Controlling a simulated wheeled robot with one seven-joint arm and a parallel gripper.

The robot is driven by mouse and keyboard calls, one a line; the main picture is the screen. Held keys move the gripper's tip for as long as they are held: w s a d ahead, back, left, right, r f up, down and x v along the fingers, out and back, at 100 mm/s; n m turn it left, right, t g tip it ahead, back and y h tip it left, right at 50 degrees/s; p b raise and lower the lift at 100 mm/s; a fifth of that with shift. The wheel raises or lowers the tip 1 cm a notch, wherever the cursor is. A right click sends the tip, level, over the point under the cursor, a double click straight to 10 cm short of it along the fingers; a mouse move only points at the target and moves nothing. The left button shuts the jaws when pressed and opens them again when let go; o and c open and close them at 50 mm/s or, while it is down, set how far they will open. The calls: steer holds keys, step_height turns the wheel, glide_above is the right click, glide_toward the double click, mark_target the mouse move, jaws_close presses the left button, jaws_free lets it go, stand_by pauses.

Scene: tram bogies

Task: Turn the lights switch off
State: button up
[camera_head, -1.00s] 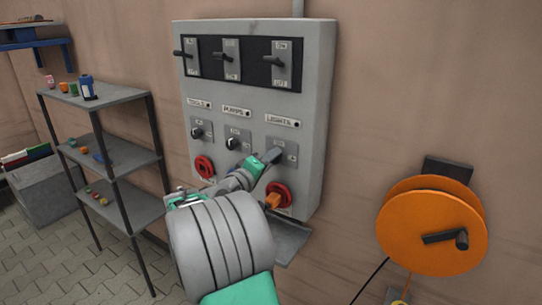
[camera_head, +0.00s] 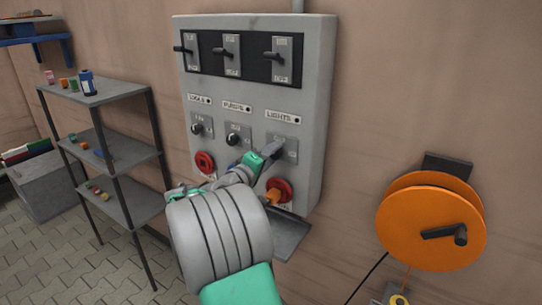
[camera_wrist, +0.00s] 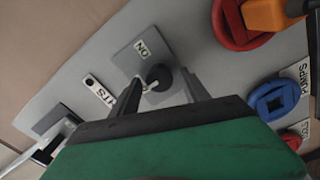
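The lights switch is a black rotary knob (camera_wrist: 158,77) on a grey plate with an ON label above it in the wrist view. In the head view its plate (camera_head: 291,150) sits under the LIGHTS label (camera_head: 283,117), and my gripper hides the knob. My gripper (camera_wrist: 161,80) is open, with one dark finger on each side of the knob. A gap shows between the knob and each finger. In the head view my gripper (camera_head: 270,148) is right at the plate.
The grey panel (camera_head: 320,110) also carries a tools knob (camera_head: 197,129), a pumps knob (camera_head: 233,139) and three levers in a black strip above. A red socket with an orange plug (camera_head: 274,197) is just below my gripper. An orange reel (camera_head: 410,240) hangs at right.

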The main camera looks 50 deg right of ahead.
steer(key=shift+a, duration=0.1)
steer(key=a+b, duration=0.2)
steer(key=a, duration=0.5)
steer(key=shift+s+a, duration=0.35)
steer(key=shift+s, duration=0.05)
